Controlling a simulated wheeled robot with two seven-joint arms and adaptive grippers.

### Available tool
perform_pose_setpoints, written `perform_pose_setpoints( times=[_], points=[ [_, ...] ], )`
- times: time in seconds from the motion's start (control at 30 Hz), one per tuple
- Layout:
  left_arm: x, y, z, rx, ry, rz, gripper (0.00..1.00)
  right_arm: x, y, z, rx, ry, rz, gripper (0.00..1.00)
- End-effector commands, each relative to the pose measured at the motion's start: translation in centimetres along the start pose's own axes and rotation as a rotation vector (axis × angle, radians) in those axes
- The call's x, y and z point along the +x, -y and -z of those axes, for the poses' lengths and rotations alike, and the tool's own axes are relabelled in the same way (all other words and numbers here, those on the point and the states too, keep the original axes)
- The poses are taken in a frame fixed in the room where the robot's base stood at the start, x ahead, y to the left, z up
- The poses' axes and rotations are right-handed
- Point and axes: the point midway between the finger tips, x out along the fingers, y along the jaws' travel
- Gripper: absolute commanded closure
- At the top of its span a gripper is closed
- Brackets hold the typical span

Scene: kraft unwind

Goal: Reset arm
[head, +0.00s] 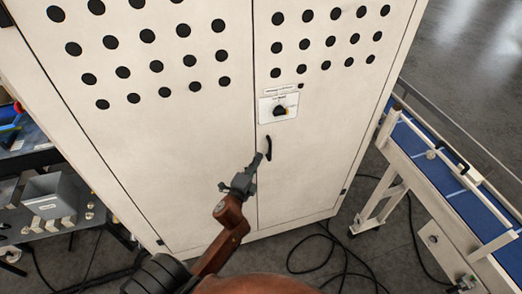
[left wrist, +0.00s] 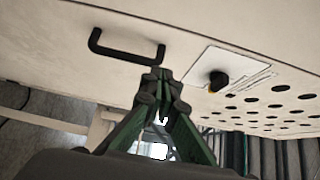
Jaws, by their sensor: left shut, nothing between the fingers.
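My left gripper (head: 258,160) is in front of the cream cabinet (head: 170,130), close to the black door handle (head: 268,148) on the right-hand door. Its fingers are shut and empty. In the left wrist view the gripper (left wrist: 160,80) has its fingertips together, just beside one end of the handle (left wrist: 126,50). I cannot tell whether they touch it. My brown left arm (head: 222,240) reaches up from the bottom of the head view. Both cabinet doors look closed. My right gripper is not in view.
A switch plate with a black knob (head: 280,110) is above the handle. A blue-topped conveyor (head: 440,165) stands at the right. A grey bin (head: 50,197) sits on a rack at the left. Black cables (head: 325,250) lie on the floor in front.

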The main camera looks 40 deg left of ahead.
Motion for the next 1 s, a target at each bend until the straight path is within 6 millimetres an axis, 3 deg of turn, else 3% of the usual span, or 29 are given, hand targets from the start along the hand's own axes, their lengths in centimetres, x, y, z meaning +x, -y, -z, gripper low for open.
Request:
perform_pose_setpoints(
  times=[0.1,0.27,0.57,0.67,0.77,1.0],
  points=[
    [-2.2,-0.2,-0.4,-0.001,0.004,-0.002,1.0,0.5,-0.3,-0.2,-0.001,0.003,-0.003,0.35],
    [-3.9,-0.2,-0.6,-0.002,0.004,-0.002,1.0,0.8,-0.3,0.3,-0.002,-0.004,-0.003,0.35],
    [-4.2,-0.2,-0.5,-0.003,0.002,-0.003,1.0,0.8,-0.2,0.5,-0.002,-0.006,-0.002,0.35],
    [-4.0,-1.9,-0.5,-0.02,0.002,-0.027,1.0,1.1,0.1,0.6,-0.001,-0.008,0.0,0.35],
    [-3.6,-6.3,-0.5,-0.067,0.004,-0.091,1.0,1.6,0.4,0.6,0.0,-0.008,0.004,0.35],
    [-4.4,-23.4,-0.6,-0.263,0.038,-0.341,1.0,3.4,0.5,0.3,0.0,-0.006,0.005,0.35]
  ],
)
